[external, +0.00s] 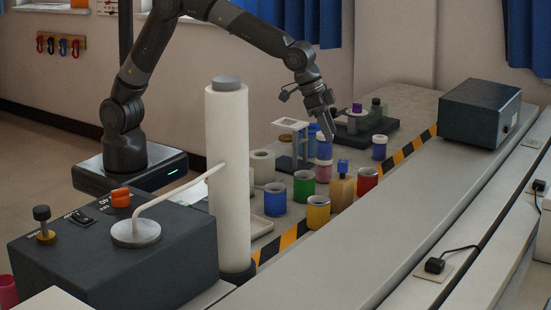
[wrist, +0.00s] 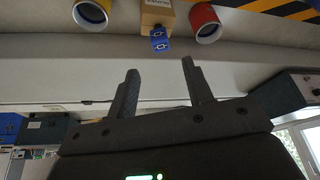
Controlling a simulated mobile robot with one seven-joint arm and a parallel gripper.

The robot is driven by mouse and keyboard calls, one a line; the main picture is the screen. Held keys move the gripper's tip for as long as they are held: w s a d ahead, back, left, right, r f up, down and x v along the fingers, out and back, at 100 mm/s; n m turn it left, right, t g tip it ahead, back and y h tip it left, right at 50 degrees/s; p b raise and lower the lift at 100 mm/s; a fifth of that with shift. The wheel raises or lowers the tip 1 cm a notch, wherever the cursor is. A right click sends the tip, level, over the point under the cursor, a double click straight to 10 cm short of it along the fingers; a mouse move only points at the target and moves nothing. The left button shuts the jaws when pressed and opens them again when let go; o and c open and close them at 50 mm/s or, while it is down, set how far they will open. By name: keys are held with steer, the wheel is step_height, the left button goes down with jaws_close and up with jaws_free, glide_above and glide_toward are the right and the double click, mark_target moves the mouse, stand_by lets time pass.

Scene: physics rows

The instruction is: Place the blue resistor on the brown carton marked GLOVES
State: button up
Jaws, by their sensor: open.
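The blue resistor (external: 342,166) is a small blue block sitting on top of the brown carton (external: 341,190). In the wrist view the blue resistor (wrist: 160,43) shows pale printed symbols and touches the carton (wrist: 157,16), whose dark lettering is too small to read. My gripper (external: 329,132) is above and a little left of the block in the external view. In the wrist view my gripper (wrist: 158,66) has its two fingers spread with nothing between them. The block lies beyond the fingertips, apart from them.
A yellow can (external: 318,212) and a red can (external: 367,181) flank the carton closely. Green (external: 304,186) and blue (external: 275,198) cans stand to the left. A white roll on a post (external: 228,170) rises nearer the camera. The pale strip (external: 400,235) beyond the striped tape is clear.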

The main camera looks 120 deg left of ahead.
steer(key=s+d+r+m, duration=0.1)
steer(key=s+d+r, duration=0.25)
steer(key=s, duration=0.35)
steer(key=s+d+r+h, duration=0.1)
steer(key=s+d+r, duration=0.1)
steer(key=s+r, duration=0.35)
steer(key=s+d+r+m, duration=0.1)
steer(key=s+d+r, duration=0.2)
steer(key=s, duration=0.6)
steer(key=s+d+f+m, duration=0.1)
steer(key=s+d+f, duration=0.1)
steer(key=s, duration=0.8)
steer(key=s+d+f+m+t, duration=0.1)
steer(key=s+d, duration=0.2)
steer(key=s, duration=0.7)
steer(key=shift+d+f+h, duration=0.2)
steer(key=shift+f+h, duration=0.2)
steer(key=shift+o, duration=0.5)
